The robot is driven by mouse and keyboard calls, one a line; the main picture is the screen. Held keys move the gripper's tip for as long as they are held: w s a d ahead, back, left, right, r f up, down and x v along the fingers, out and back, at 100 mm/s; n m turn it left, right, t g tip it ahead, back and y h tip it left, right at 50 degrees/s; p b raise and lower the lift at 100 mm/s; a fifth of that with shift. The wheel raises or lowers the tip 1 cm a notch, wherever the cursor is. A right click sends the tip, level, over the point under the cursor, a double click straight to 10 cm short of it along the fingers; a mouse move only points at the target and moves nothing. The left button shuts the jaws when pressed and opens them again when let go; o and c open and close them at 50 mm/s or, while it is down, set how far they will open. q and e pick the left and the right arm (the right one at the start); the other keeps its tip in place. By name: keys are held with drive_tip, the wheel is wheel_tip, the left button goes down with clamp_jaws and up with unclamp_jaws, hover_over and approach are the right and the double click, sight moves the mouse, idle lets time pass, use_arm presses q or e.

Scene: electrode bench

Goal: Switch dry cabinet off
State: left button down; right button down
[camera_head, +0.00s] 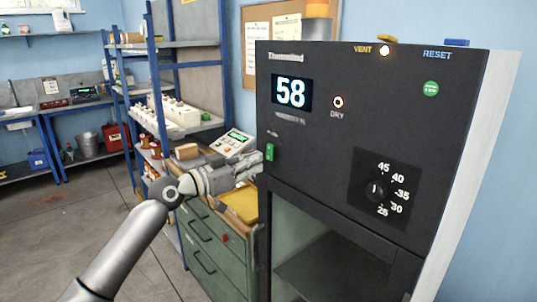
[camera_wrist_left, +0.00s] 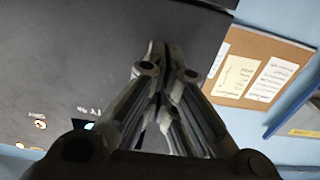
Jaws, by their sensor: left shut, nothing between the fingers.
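The dry cabinet (camera_head: 330,170) is dark grey with a lit display (camera_head: 291,92) reading 58. A small green switch (camera_head: 270,152) is on the left of its front panel. A lit DRY lamp (camera_head: 338,102) and a round dial (camera_head: 376,190) sit to the right. My left gripper (camera_head: 256,164) is shut and empty, its tips close to the green switch; I cannot tell whether they touch. In the left wrist view the shut fingers (camera_wrist_left: 158,50) show in front of the dark panel. My right gripper is not in view.
A VENT button (camera_head: 387,38) and a RESET button (camera_head: 457,42) are on the cabinet's top edge. A green drawer unit (camera_head: 207,240) stands left of the cabinet, with a white device (camera_head: 234,142) on it. A blue shelf rack (camera_head: 150,80) is behind.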

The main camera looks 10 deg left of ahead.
use_arm(q)
drive_tip(key=shift+x, duration=0.85)
drive_tip(key=shift+w+d+b, duration=0.35)
drive_tip(key=shift+w, duration=0.15)
drive_tip(key=shift+s+a, duration=0.1)
idle(0.4)
drive_tip(key=shift+s+a+f, duration=0.1)
drive_tip(key=shift+s+a, duration=0.2)
drive_tip(key=shift+s, duration=0.05)
drive_tip(key=v, duration=0.2)
drive_tip(key=shift+s+a+b, duration=0.15)
drive_tip(key=shift+s+b, duration=0.1)
drive_tip(key=shift+b, duration=0.15)
drive_tip(key=b+v, duration=0.1)
drive_tip(key=v, duration=0.3)
